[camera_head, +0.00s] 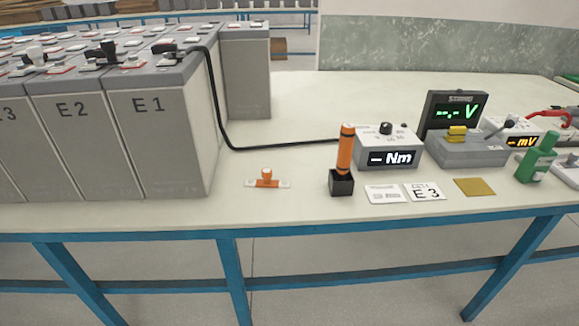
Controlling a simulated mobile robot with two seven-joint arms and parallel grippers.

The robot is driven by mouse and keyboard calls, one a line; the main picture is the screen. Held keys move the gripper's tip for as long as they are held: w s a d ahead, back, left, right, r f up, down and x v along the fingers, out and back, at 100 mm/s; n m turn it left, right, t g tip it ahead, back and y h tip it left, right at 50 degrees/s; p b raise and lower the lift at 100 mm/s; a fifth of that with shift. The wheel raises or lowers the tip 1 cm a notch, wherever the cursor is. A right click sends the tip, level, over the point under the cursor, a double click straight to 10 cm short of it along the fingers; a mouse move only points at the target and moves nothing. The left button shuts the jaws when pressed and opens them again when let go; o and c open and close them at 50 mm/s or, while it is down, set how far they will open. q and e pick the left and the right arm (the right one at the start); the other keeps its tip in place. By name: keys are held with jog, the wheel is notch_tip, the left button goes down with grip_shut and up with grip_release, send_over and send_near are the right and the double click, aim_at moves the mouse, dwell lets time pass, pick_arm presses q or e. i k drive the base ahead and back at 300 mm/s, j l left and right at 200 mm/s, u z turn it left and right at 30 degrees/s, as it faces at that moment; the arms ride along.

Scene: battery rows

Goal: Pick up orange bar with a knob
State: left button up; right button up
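The orange bar with a knob (267,181) lies on the white table top, right of the battery block marked E1. It is a small orange piece with a raised knob in the middle and pale flat ends to left and right. Nothing touches or covers it. Neither of my grippers shows in the head view.
Grey battery blocks (160,139) fill the table's left side. A black cable (222,125) runs from them to the Nm meter (388,147). An orange-black tool (345,150) stands in a black holder. Cards, a voltmeter and a green bottle (536,158) are right. Table around the bar is clear.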

aim_at(267, 172)
jog(key=i+l+u, duration=0.15)
jog(key=l, duration=0.15)
jog(key=i+l+u, duration=0.2)
jog(key=l, duration=0.15)
jog(key=l+u, duration=0.15)
jog(key=l, duration=0.15)
jog(key=i+l+u, duration=0.15)
jog(key=l, duration=0.2)
